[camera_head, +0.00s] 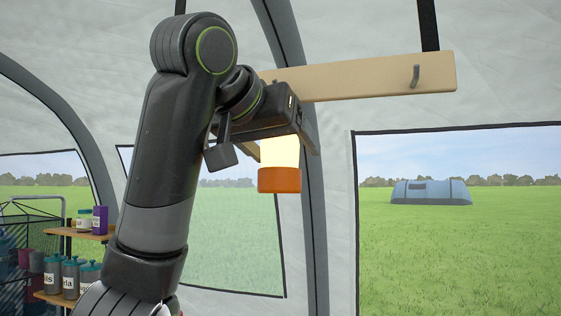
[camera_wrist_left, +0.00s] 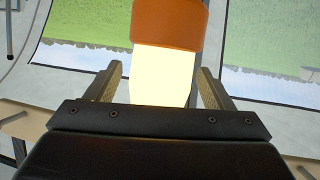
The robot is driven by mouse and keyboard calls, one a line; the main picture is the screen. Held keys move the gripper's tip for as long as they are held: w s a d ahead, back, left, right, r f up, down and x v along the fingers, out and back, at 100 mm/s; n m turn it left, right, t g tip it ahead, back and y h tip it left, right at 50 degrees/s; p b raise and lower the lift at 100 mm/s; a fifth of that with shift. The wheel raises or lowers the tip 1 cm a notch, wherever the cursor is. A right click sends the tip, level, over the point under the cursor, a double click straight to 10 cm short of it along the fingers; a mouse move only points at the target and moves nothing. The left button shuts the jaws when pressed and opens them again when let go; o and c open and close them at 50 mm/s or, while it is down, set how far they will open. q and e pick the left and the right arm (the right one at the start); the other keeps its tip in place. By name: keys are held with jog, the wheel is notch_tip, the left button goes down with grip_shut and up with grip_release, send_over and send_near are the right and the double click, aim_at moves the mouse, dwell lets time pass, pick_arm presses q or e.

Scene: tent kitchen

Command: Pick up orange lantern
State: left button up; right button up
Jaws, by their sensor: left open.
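The orange lantern (camera_head: 279,180) hangs below the wooden rail in the head view, with an orange base and a glowing pale body. My left gripper (camera_head: 262,150) is at the lantern's upper part, which its body hides in the head view. In the left wrist view the lantern's orange base (camera_wrist_left: 170,24) is at the top. Its glowing body lies between the two fingers of my left gripper (camera_wrist_left: 160,82), with visible gaps on both sides. The left gripper is open. The lantern's top and its hook are hidden. My right gripper is not in view.
A wooden rail (camera_head: 365,79) with a grey hook (camera_head: 415,76) runs behind and right of my left gripper. A shelf (camera_head: 90,235) with jars and bottles stands at the lower left. The space below the lantern looks clear.

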pick_arm(q)
jog(key=c, duration=1.4)
jog(key=shift+r, duration=0.2)
